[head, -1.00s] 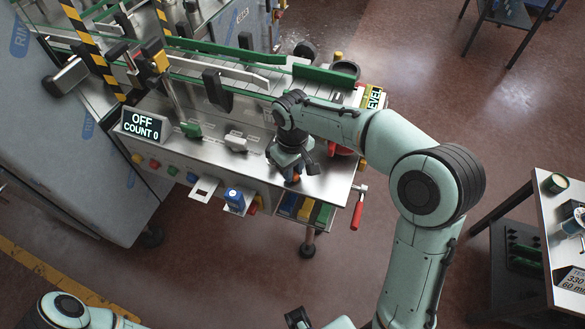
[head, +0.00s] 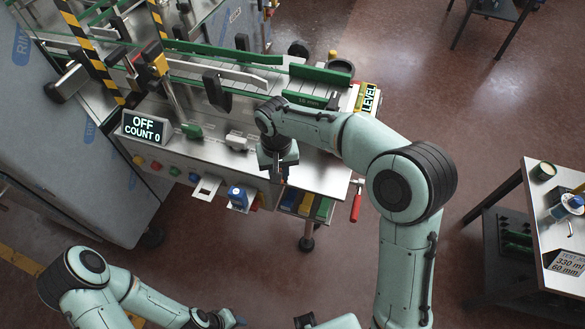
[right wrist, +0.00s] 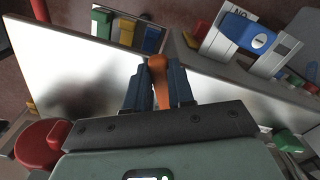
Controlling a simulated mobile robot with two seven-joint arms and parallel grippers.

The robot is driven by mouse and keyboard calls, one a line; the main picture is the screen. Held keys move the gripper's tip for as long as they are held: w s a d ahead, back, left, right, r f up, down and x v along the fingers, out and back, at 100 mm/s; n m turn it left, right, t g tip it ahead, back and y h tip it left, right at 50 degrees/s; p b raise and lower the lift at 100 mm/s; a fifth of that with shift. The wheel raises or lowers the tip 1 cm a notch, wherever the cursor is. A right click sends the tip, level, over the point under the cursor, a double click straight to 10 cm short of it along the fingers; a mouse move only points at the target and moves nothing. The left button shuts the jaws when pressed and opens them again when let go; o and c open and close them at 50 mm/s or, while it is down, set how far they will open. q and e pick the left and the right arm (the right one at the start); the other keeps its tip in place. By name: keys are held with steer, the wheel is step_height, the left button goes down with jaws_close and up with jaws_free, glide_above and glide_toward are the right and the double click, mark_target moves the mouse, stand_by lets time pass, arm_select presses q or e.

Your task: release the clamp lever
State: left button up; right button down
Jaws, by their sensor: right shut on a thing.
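My right gripper (head: 282,178) is over the front edge of the steel machine table (head: 320,180). In the right wrist view the fingers of this gripper (right wrist: 155,88) are shut on an orange lever (right wrist: 158,78), its rounded end showing between them. The orange lever is hidden behind the gripper in the head view. I cannot tell whether its clamp is tight or loose. My left gripper (head: 224,319) is at the bottom edge of the head view, away from the machine; its fingers are too unclear to judge.
The display (head: 145,128) reads "OFF COUNT 0". Green guide rails (head: 320,74) run behind my right arm. A red-handled crank (head: 356,205) hangs at the table's right end. Coloured blocks (head: 305,204) sit below the front edge. A side table (head: 540,210) stands at right.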

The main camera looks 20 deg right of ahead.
arm_select(q)
steer(key=shift+w+r+p, duration=0.4)
steer(key=shift+r, duration=0.2)
arm_select(e)
steer(key=shift+w+a+r+m, duration=0.1)
steer(key=shift+w+a+m, duration=0.2)
steer(key=shift+a+m, duration=0.5)
steer(key=shift+w+a+f+m, duration=0.1)
steer(key=shift+w+a+m, duration=0.3)
steer(key=shift+m, duration=0.8)
steer(key=shift+w+a+r+m, duration=0.1)
steer(key=shift+w+a+m, duration=0.1)
steer(key=shift+a+m, duration=0.65)
steer(key=shift+d, duration=0.15)
steer(key=c, duration=1)
jaws_free()
steer(key=shift+o, duration=0.2)
arm_select(q)
steer(key=shift+w+r+p, duration=0.9)
steer(key=shift+w+r, duration=0.3)
steer(key=shift+r, duration=0.05)
arm_select(e)
step_height(320, 180, up, 13)
steer(key=shift+r, duration=0.15)
